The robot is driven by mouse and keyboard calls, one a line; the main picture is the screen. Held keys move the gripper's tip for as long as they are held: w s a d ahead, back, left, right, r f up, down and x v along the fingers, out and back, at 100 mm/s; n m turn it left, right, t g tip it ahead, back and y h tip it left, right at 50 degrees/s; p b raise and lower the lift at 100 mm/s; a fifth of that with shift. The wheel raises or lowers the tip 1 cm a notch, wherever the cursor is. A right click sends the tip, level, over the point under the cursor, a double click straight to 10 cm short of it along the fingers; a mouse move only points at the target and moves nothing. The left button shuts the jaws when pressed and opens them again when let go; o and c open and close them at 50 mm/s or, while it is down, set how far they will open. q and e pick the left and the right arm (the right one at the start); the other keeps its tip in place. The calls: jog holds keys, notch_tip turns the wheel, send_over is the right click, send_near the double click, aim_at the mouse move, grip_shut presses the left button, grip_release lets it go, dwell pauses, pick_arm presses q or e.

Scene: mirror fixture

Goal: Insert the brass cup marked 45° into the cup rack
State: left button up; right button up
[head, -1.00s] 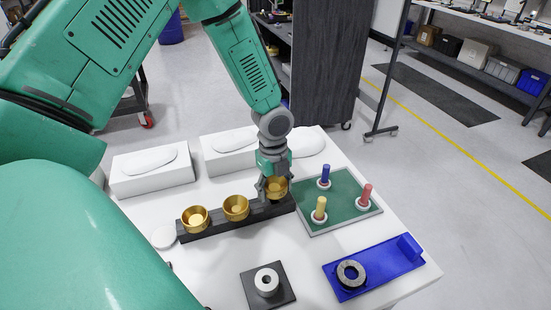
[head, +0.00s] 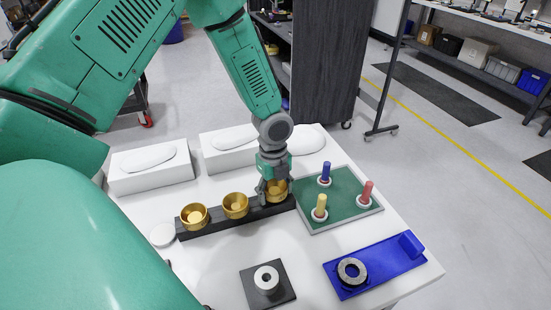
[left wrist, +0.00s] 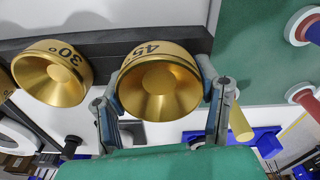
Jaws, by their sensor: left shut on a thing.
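The brass cup marked 45° (left wrist: 158,88) is between the fingers of my left gripper (left wrist: 165,105) in the left wrist view. In the head view this cup (head: 277,188) is at the right end of the dark cup rack (head: 220,221), partly hidden by my left gripper (head: 266,196), which is shut on it. I cannot tell how deep the cup sits in the rack. A cup marked 30° (left wrist: 52,75) is beside it; this is the middle cup (head: 236,206) in the head view. Another brass cup (head: 194,217) sits at the rack's left end. My right gripper is not in view.
A green board (head: 340,212) with blue, yellow and red pegs stands close right of the rack. A blue tray (head: 385,265) with a dark ring (head: 351,271) and a black plate (head: 255,291) with a white ring (head: 266,279) lie in front. White boxes (head: 150,178) stand behind.

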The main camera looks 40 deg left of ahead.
aim_at(274, 189)
pick_arm(q)
jog(key=shift+f, duration=0.45)
jog(key=o, duration=1.7)
notch_tip(274, 189, up, 12)
jog(key=shift+w+a, duration=0.15)
jog(key=shift+a, duration=0.2)
